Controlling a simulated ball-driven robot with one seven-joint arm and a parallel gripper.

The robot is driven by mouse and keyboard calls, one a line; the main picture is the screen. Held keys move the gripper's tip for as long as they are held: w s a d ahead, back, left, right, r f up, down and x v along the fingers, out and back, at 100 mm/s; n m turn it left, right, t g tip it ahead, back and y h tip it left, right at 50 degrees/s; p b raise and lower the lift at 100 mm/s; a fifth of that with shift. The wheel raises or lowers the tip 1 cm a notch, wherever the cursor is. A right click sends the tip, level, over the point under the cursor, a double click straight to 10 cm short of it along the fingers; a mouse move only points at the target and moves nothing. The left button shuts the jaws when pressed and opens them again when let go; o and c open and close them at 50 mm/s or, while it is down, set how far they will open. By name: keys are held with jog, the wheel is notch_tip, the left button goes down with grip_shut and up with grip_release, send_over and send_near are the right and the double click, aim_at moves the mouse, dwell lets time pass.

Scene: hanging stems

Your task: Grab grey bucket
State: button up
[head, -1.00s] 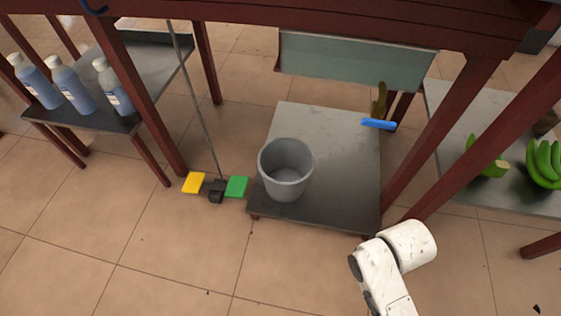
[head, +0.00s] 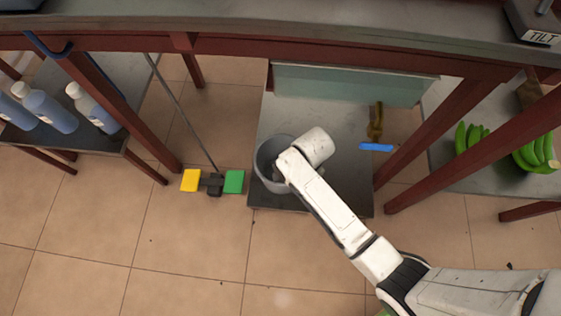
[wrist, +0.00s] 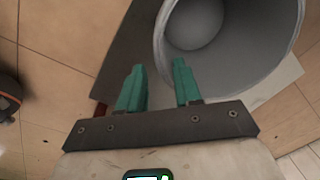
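The grey bucket (head: 266,172) stands on the low grey table near its front left corner in the head view. My arm's white end reaches over it and hides its right part. In the wrist view the bucket (wrist: 275,45) fills the upper right, with its open mouth and inside showing. My gripper (wrist: 158,85) has two green fingers that are apart with nothing between them. The right fingertip is close to the bucket's rim; I cannot tell whether it touches. The fingers are hidden in the head view.
The low table (head: 345,185) also carries a blue-handled item (head: 376,147). Red posts and a high counter (head: 300,25) frame the space. Bottles (head: 95,108) stand at left, green bananas (head: 535,153) at right. A mop-like tool with yellow and green pads (head: 234,181) is on the floor.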

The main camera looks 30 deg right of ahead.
jog(key=shift+w+a+f+b, duration=0.15)
jog(key=shift+f+b, duration=0.6)
jog(key=shift+f, duration=0.45)
jog(key=shift+w+f+b, duration=0.2)
jog(key=shift+f+b, duration=0.5)
jog(key=shift+f, duration=0.45)
jog(key=shift+w+a+f+b, duration=0.15)
jog(key=shift+f+b, duration=0.6)
jog(key=shift+f, duration=0.45)
jog(key=shift+r, duration=0.1)
jog(key=shift+c, duration=0.3)
grip_shut()
